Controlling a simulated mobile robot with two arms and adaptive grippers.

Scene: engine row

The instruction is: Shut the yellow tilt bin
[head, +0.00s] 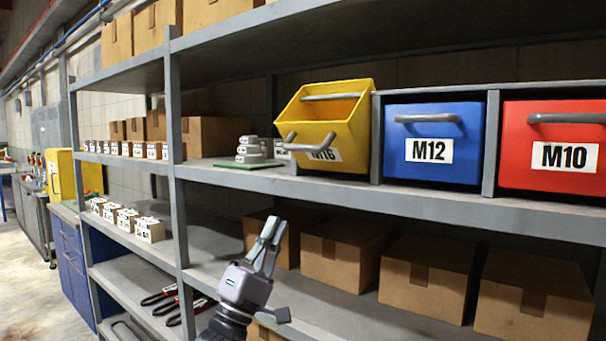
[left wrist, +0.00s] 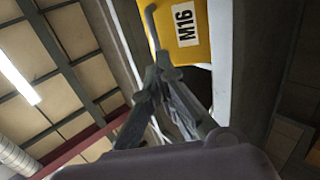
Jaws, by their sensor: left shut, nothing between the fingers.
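The yellow tilt bin (head: 326,122), labelled M16, stands at the left end of the bin row on the upper shelf. It is tilted open, its front leaning out and its open top showing. A grey handle (head: 308,145) sticks out from its front. My left gripper (head: 270,232) is below and to the left of the bin, in front of the lower shelf, pointing up, shut and empty. The left wrist view shows the yellow bin (left wrist: 181,30) above the fingertips (left wrist: 155,80), apart from them as far as I can tell. My right gripper is not in view.
A blue M12 bin (head: 432,142) and a red M10 bin (head: 553,146) stand closed to the right. Grey stacked parts (head: 249,152) sit left of the yellow bin. The shelf edge (head: 400,196) runs below the bins, with cardboard boxes (head: 424,275) underneath.

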